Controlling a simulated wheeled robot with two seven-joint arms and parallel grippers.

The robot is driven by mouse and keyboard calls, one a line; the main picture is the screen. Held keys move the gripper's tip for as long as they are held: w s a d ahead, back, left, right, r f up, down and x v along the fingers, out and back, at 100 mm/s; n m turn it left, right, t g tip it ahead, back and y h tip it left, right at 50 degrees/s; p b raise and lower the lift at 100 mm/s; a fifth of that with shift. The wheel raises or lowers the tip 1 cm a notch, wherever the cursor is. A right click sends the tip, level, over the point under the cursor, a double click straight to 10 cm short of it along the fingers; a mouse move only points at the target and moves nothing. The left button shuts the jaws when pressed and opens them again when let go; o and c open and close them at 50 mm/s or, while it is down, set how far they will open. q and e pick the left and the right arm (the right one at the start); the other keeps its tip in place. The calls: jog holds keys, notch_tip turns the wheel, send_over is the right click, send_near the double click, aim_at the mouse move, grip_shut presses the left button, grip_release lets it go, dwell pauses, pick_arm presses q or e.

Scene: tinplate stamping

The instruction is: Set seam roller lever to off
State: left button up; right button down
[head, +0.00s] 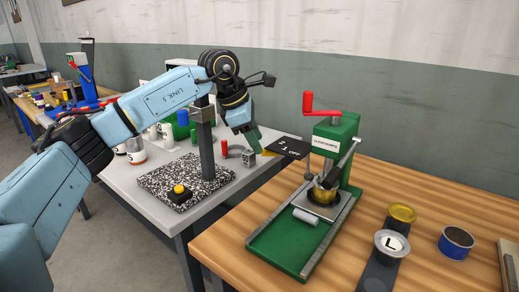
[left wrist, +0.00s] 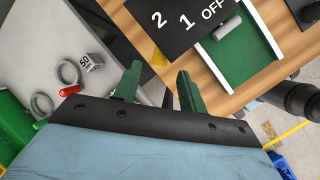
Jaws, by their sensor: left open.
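The green seam roller machine (head: 334,140) stands on the wooden bench. A red-handled lever (head: 320,108) sticks out to the left at its top. A grey metal arm slants down its front to a gold tin. A black plate (head: 287,147) marked 2, 1 and OFF juts from its left side; the marks also show on the plate in the left wrist view (left wrist: 185,20). I cannot tell which mark the lever is at. My left gripper (head: 256,144) is left of the plate, below the red handle's height. Its green fingers are apart and empty in the left wrist view (left wrist: 157,82).
A gold tin (head: 401,214), a tin marked L (head: 391,243) and a blue tin (head: 456,242) stand right of the machine. On the grey table, a speckled base (head: 160,178) carries a yellow button (head: 179,189) and a dark post (head: 205,145). Rings and cups lie behind.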

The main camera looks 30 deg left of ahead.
pick_arm(q)
jog(key=shift+x, duration=1.45)
jog(key=shift+c, duration=0.2)
jog(key=shift+r, duration=0.1)
grip_shut()
